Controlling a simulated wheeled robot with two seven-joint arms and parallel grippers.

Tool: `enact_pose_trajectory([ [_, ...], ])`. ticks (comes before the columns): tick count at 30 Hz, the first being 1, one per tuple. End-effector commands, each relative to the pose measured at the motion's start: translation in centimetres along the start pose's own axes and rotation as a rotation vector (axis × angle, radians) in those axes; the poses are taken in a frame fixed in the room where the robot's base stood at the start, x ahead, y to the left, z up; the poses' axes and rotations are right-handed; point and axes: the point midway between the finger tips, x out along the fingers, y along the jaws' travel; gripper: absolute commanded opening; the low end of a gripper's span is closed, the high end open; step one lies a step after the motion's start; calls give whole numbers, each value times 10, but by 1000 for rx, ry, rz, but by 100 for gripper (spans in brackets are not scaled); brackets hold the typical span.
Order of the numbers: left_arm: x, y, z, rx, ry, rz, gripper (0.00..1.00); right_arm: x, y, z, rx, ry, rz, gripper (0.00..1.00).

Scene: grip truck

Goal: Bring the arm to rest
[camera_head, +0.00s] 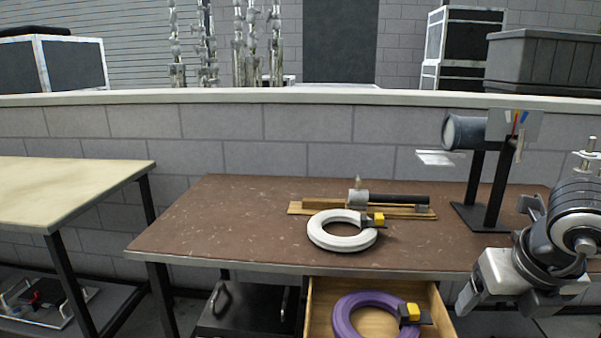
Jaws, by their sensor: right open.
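My right arm (577,225) comes in from the right edge and is bent at the table's right front corner. My right gripper (505,303) hangs at its end, open and with nothing seen between its fingers, to the right of the open drawer. Its fingertips are low in the picture and apart from the drawer. My left arm and left gripper are not in view.
The brown table (220,225) bears a white ring (325,240), a wooden board (297,208) with a black-handled tool, and a lamp-like stand (472,190). The open drawer (432,310) holds a purple ring (345,318). A beige table (60,190) stands left.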

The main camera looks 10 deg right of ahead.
Motion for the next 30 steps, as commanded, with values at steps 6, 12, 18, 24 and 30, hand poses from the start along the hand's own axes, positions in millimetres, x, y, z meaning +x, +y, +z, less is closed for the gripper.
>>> enact_pose_trajectory([
  [6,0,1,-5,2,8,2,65,15,45,-24,-69,103,196,77],
  [12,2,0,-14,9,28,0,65,20,97,-54,-115,219,447,77],
  [18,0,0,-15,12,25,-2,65,4,167,-93,-90,372,848,77],
  [24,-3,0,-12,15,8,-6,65,-61,245,-94,415,550,1602,77],
  [30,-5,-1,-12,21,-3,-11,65,14,208,-45,1610,497,1745,77],
])
